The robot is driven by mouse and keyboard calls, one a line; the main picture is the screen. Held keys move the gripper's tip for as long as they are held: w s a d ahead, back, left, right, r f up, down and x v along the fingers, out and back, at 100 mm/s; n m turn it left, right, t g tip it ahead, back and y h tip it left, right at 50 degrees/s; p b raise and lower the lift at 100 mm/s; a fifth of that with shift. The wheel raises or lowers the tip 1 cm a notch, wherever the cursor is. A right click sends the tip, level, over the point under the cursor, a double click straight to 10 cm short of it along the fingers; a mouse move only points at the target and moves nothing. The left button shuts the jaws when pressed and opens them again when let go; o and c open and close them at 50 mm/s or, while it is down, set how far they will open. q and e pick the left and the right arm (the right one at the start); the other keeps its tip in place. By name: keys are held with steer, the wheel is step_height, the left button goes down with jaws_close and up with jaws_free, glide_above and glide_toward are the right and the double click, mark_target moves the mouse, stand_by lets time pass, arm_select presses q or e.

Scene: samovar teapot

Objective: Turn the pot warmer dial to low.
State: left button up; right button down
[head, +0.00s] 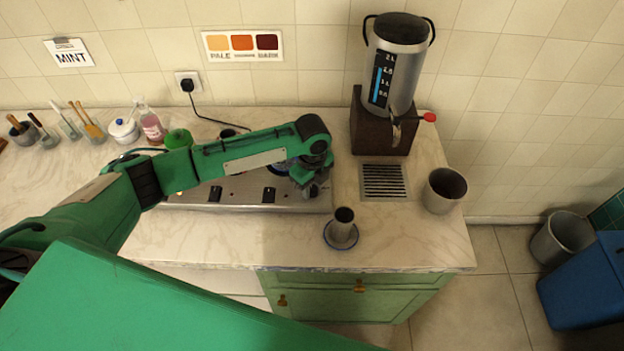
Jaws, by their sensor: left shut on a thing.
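The pot warmer (240,198) is a low steel unit on the marble counter, with dark square switches on its front. My left arm reaches across it from the left. My left gripper (311,189) points down at the right end of the warmer's front and is shut on what appears to be the pot warmer dial. The fingers and wrist hide the dial, so its setting cannot be read. A blue-patterned item (284,166) behind my forearm is mostly covered. My right gripper is out of view.
A samovar (398,70) with a red-handled tap stands on a dark wooden block (368,128). A drain grate (384,182), a grey cup (444,190) and a small metal cup (343,222) on a blue saucer are to the right. Jars and utensils line the back left.

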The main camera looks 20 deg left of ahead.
mark_target(312, 188)
arm_select(q)
steer(key=n+p, duration=0.5)
steer(key=shift+r, duration=0.25)
steer(key=shift+f+n+p, duration=0.2)
steer(key=shift+n+p, duration=1.25)
steer(key=shift+n, duration=0.45)
steer(key=o, duration=1)
steer(key=shift+c, duration=0.2)
steer(key=shift+r, duration=0.55)
step_height(312, 188, up, 13)
steer(key=b, duration=0.4)
steer(key=shift+f, duration=0.15)
